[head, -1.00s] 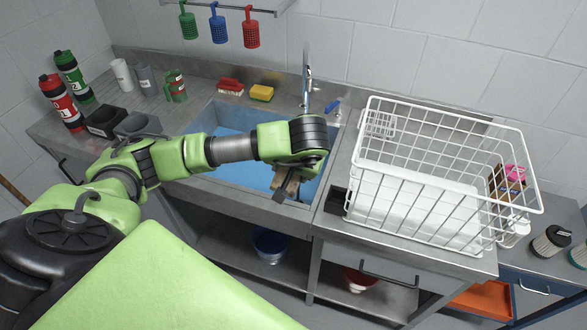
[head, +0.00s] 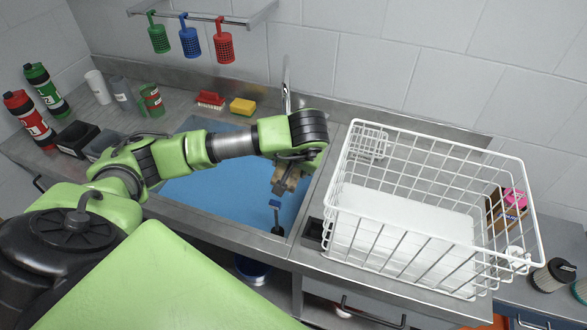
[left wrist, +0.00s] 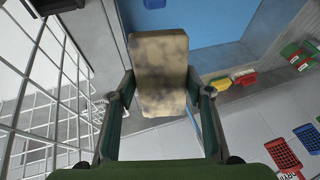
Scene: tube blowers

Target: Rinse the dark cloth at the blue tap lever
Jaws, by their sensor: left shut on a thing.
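My left gripper (head: 292,172) hangs over the right part of the blue-floored sink (head: 215,190), shut on a tan block with dark smudges. The block (left wrist: 160,70) stands between the two fingers in the left wrist view; I see no plainly dark cloth. Its top is partly hidden by my gripper in the head view. The tap (head: 286,82) rises at the sink's back edge, behind my gripper. The blue tap lever is hidden from the head camera now. My right gripper is not in view.
A white wire basket (head: 430,225) stands close to the right of my gripper. A dark piece with a blue end (head: 275,204) is in the sink below it. A red brush (head: 210,99) and yellow sponge (head: 242,106) lie behind the sink.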

